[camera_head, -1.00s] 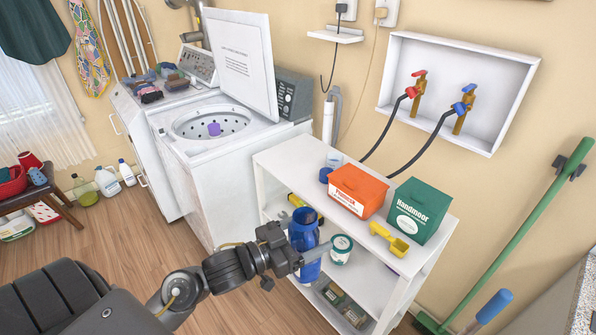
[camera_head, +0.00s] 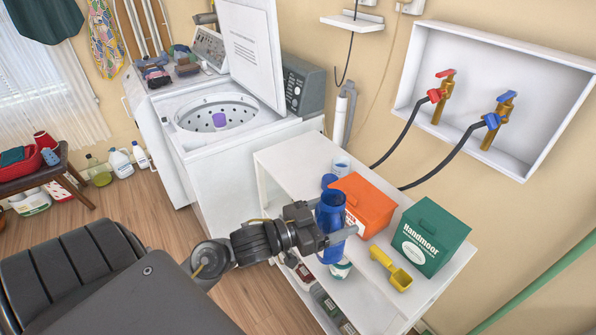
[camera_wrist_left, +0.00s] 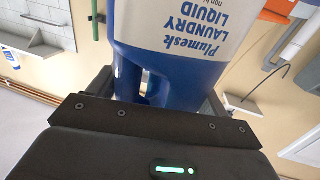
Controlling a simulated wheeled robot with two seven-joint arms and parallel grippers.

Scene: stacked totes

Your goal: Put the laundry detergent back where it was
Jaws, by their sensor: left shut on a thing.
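The laundry detergent is a blue bottle (camera_head: 329,213) in the head view, upright at the top of the white shelf unit (camera_head: 283,163). My left gripper (camera_head: 338,236) is shut on it from the left. In the left wrist view the bottle (camera_wrist_left: 184,30) fills the space between the fingers, and its white label reads "Plumesk Laundry Liquid", upside down. My right gripper is not in view.
An orange box (camera_head: 364,203), a green Handmoor box (camera_head: 430,237) and a yellow scoop (camera_head: 392,270) stand close by on the shelf top. A white-lidded tub (camera_head: 341,267) is just below the bottle. An open washer (camera_head: 216,113) stands to the left.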

